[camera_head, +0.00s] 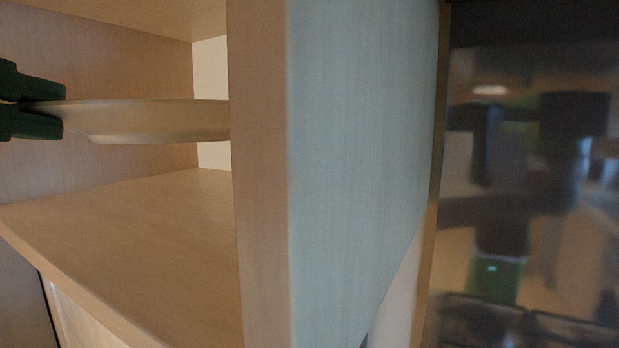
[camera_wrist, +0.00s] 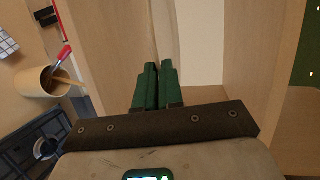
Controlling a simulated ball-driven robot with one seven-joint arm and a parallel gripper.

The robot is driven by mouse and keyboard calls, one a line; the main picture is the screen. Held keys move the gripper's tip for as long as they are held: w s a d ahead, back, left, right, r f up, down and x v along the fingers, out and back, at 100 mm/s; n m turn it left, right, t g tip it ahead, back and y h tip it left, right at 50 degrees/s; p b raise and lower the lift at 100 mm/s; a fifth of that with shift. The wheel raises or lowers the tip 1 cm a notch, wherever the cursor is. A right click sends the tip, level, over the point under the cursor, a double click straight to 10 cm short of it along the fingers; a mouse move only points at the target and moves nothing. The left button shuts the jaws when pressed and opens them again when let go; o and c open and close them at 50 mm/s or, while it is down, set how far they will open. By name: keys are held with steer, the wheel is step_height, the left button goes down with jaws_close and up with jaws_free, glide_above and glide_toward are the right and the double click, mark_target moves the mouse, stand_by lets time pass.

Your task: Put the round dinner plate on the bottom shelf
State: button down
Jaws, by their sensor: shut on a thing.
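The round dinner plate (camera_head: 155,118) is pale cream and seen nearly edge-on in the head view. It is level, inside an open wooden compartment. The lower shelf board (camera_head: 140,235) lies below it with a clear gap. The plate's right end is hidden behind the cabinet's upright front edge. My gripper (camera_head: 52,106) has dark green fingers, shut on the plate's left rim. In the wrist view my gripper (camera_wrist: 158,72) shows its fingers close together, with a narrow pale strip beyond them that looks like the plate edge-on.
The cabinet's side panel (camera_head: 360,150) stands right of the compartment. A dark glossy front (camera_head: 530,150) with blurred reflections is farther right. An upper board (camera_head: 140,12) is above the plate. The wrist view shows a tan cup with utensils (camera_wrist: 38,82) and a black hob (camera_wrist: 35,145).

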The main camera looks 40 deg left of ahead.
mark_target(84, 263)
steer(key=w+f, duration=0.1)
steer(key=f, duration=0.1)
steer(key=w+a+f, duration=0.1)
steer(key=w, duration=0.1)
steer(key=shift+f, duration=0.35)
steer(key=shift+s+f+p, duration=0.1)
steer(key=shift+f+p, duration=0.6)
steer(key=shift+f, duration=0.75)
steer(key=c, duration=1.5)
jaws_free()
steer(key=shift+c, duration=0.2)
steer(key=shift+d, duration=0.1)
steer(key=b+v, duration=0.2)
steer(key=v, duration=1)
steer(key=shift+f, duration=0.1)
